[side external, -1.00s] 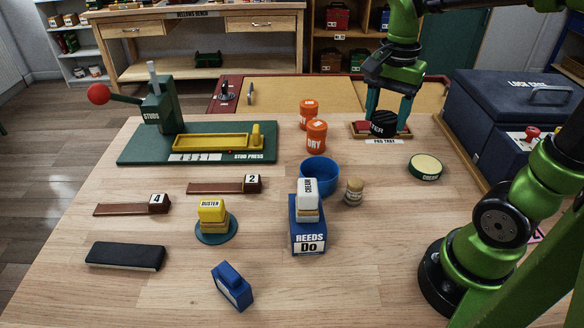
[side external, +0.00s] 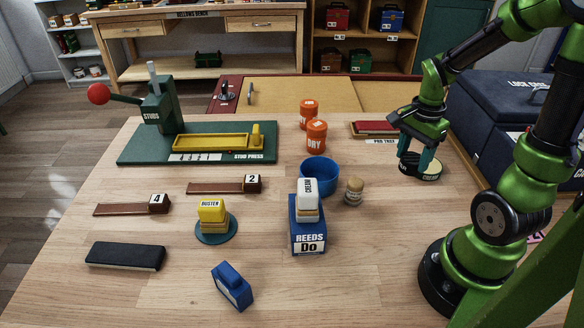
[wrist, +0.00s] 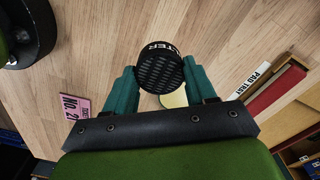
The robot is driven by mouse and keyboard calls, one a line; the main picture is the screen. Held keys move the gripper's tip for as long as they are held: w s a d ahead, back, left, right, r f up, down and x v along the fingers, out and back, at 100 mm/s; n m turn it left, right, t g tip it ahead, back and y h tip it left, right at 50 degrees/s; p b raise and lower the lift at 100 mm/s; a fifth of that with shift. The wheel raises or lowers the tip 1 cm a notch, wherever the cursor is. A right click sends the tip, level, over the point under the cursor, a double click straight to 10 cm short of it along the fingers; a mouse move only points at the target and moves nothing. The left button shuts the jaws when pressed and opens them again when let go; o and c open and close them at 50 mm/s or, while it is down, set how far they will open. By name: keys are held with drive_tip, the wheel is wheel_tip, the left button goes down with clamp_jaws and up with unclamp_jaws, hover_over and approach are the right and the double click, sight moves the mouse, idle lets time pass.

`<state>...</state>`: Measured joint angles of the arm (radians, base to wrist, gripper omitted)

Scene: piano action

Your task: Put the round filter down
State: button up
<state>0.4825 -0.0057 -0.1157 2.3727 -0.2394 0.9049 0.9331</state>
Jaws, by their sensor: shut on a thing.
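The round filter (wrist: 160,70) is a black disc with a perforated face and white lettering on its rim. In the wrist view it sits between the two teal fingers of my gripper (wrist: 157,82), which is shut on it. In the side view my gripper (side external: 417,163) is low at the right of the table, with the dark filter (side external: 413,162) between its fingers, partly hidden by them. The round cream tin (side external: 432,178) is right at or under the filter; its pale lid (wrist: 174,99) shows partly in the wrist view. I cannot tell whether filter and tin touch.
The pad tray (side external: 381,141) holds a red pad behind my gripper. A blue bowl (side external: 319,176), a corked jar (side external: 354,191) and orange DRY canisters (side external: 316,135) stand to the left. The blue lock case (side external: 480,120) is at the right. Bare table lies in front.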

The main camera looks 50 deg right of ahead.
wheel_tip(320, 180, down, 2)
drive_tip(key=shift+f, duration=0.2)
drive_tip(key=w+d, duration=0.3)
drive_tip(key=w, duration=0.1)
drive_tip(key=w+d+f, duration=0.1)
drive_tip(key=w+d, duration=0.2)
drive_tip(key=w, duration=0.1)
drive_tip(key=w+d, duration=0.2)
drive_tip(key=w, duration=0.3)
drive_tip(key=shift+d+f, duration=0.35)
drive_tip(key=shift+d, duration=0.05)
drive_tip(key=shift+w+d+f, duration=0.1)
drive_tip(key=shift+w+f, duration=0.05)
drive_tip(key=shift+f, duration=1.6)
drive_tip(key=shift+f, duration=0.2)
drive_tip(key=o, duration=1)
drive_tip(key=shift+o, duration=0.2)
drive_tip(key=shift+r, duration=0.1)
